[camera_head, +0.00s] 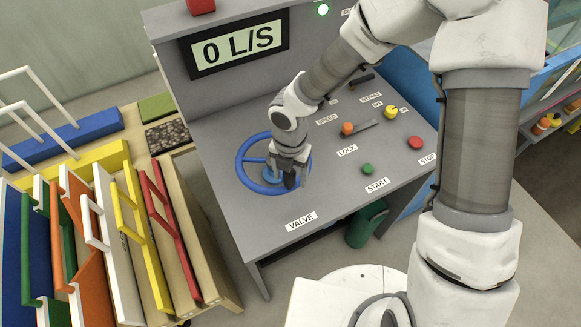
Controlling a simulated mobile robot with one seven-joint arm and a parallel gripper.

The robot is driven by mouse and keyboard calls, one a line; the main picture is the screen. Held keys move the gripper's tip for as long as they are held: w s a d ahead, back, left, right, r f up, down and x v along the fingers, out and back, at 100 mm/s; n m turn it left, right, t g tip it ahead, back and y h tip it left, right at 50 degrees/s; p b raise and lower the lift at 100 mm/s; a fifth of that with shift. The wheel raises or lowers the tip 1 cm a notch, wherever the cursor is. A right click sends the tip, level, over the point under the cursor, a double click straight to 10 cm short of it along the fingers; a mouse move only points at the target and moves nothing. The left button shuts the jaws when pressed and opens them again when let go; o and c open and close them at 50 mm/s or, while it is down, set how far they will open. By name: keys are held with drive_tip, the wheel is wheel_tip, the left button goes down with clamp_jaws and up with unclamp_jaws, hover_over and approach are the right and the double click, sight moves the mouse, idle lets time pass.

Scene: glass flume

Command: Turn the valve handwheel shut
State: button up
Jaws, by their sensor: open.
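The valve handwheel (243,167) is a blue ring lying on the grey sloped top of the control console (225,204), above the VALVE label (300,221). My gripper (284,183) is over the right part of the wheel, pointing down, with its fingers open near the rim and hub. My gripper and wrist hide part of the wheel's right and far side. I cannot tell whether the fingers touch the wheel. The display (233,48) on the console's back panel reads 0 L/S.
Right of the wheel are an orange knob (347,128), a yellow knob (391,112), a green START button (368,169) and a red STOP button (415,143). A rack of coloured handled panels (117,226) stands close on the left. A green bin (366,226) is below the console.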

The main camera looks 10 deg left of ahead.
wheel_tip(320, 180, up, 17)
drive_tip(key=p, duration=0.2)
drive_tip(key=shift+r+p, duration=0.2)
drive_tip(key=shift+p, duration=0.1)
drive_tip(key=shift+d+f, duration=0.1)
